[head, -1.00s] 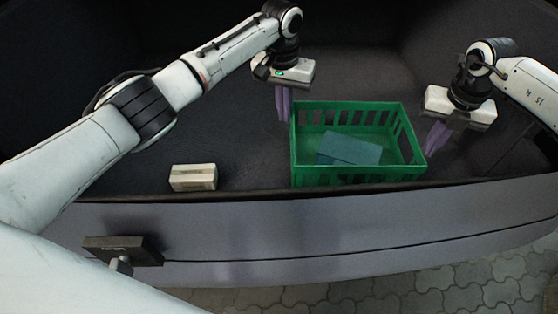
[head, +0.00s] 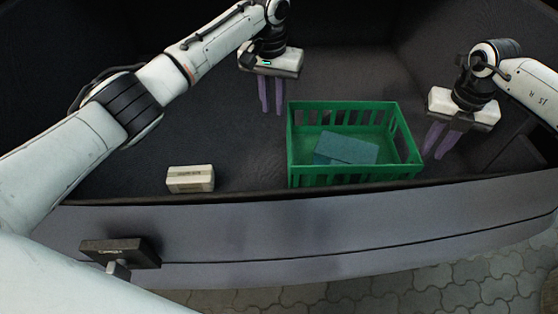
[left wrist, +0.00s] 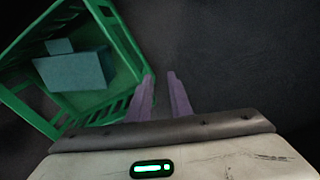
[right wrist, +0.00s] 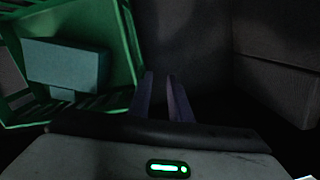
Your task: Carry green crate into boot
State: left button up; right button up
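The green crate (head: 345,181) stands upright on the dark boot floor, just behind the boot's front edge. A blue-grey block (head: 346,148) lies inside it; the block also shows in the left wrist view (left wrist: 75,72) and the right wrist view (right wrist: 65,65). My left gripper (head: 272,112) is open and empty, just left of the crate's left wall and apart from it. My right gripper (head: 440,156) is open and empty beside the crate's right wall. Both wrist views show a gap between the fingers with nothing in it.
A small cream box (head: 190,180) lies on the boot floor left of the crate. The boot lip (head: 300,225) runs across the front. Dark boot walls close off the back and right. The floor between the cream box and the crate is clear. Paving shows below the lip.

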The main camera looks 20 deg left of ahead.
pick_arm(q)
notch_tip(320, 180, up, 9)
jog(key=shift+s+r, duration=0.2)
jog(key=shift+s, duration=0.15)
pick_arm(e)
notch_tip(320, 180, up, 12)
jog(key=shift+s, duration=0.4)
pick_arm(q)
jog(key=shift+r, duration=0.1)
pick_arm(e)
jog(key=shift+r, duration=0.1)
